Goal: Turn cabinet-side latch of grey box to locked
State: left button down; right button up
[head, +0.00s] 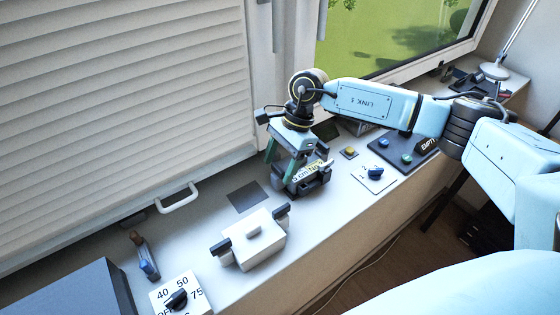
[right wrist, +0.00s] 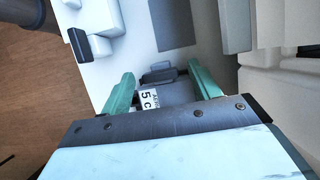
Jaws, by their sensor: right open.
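A dark grey box (head: 318,186) with a pale label stands on the white sill, partly hidden under my right gripper. My right gripper (head: 280,160) is open, pointing down over the box's cabinet side, with a green finger on either side. In the right wrist view its fingers (right wrist: 163,74) stand apart, with the grey box (right wrist: 178,92) between and below them. A dark latch-like part (right wrist: 158,76) lies between the fingertips. I cannot tell whether the fingers touch it or how it is turned. My left gripper is not in view.
A white box (head: 262,246) with two dark latches stands left of the grey box; it also shows in the right wrist view (right wrist: 97,18). The shuttered cabinet (head: 120,110) borders the sill.

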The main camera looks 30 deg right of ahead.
jog(key=shift+c, duration=1.4)
jog(key=c, duration=0.7)
